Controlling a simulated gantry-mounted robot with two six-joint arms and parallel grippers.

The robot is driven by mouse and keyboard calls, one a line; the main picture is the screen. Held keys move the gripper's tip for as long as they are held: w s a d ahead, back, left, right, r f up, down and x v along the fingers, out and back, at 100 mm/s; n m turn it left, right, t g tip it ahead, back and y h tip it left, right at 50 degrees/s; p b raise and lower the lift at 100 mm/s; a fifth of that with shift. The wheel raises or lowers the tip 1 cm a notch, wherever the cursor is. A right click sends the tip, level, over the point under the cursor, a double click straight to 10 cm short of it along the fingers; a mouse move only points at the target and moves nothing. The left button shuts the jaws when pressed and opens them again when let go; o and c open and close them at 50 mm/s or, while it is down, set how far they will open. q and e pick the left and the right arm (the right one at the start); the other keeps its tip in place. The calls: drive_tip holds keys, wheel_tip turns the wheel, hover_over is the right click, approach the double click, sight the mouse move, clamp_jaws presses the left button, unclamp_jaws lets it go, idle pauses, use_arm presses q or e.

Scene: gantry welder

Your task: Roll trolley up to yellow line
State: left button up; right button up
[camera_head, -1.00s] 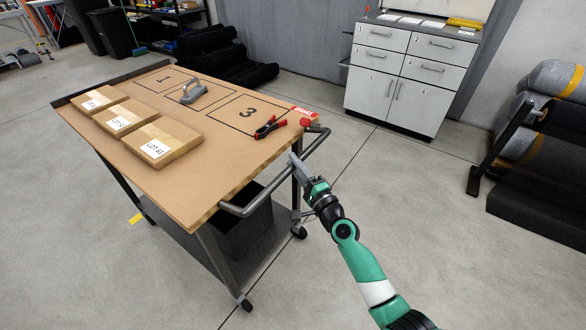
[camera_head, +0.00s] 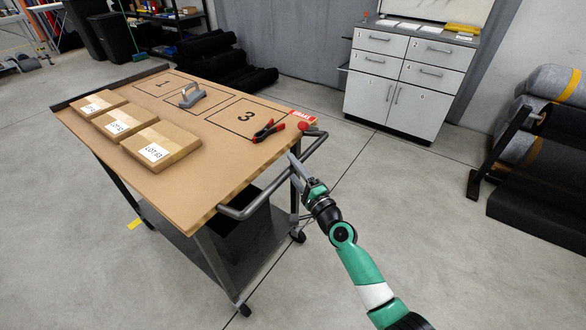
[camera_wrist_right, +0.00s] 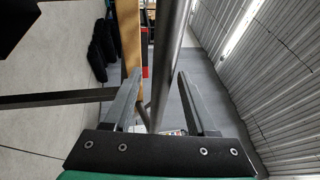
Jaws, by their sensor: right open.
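The trolley has a brown wooden top (camera_head: 185,185), dark legs on casters and a lower shelf. Its grey bar handle (camera_head: 239,212) runs along the near right end. My right gripper (camera_head: 292,158) is at this handle, near its right half, with its fingers apart. In the right wrist view the grey handle bar (camera_wrist_right: 165,60) runs between the two open fingers (camera_wrist_right: 160,98); I cannot tell whether they touch it. A short piece of yellow line (camera_head: 134,224) shows on the floor at the trolley's left side; the rest is hidden. My left gripper is not in view.
On the trolley lie boxes (camera_head: 160,146), a grey handled tool (camera_head: 191,95) and a red-black clamp (camera_head: 268,131). A red knob (camera_head: 303,126) sits by the handle. A drawer cabinet (camera_head: 405,85) and a roll rack (camera_head: 530,140) stand behind and right. The near floor is clear.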

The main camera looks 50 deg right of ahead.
drive_tip(key=shift+s+a, duration=0.1)
drive_tip(key=shift+s, duration=0.25)
drive_tip(key=p+v, duration=0.1)
drive_tip(key=v, duration=1)
drive_tip(key=shift+w, duration=0.1)
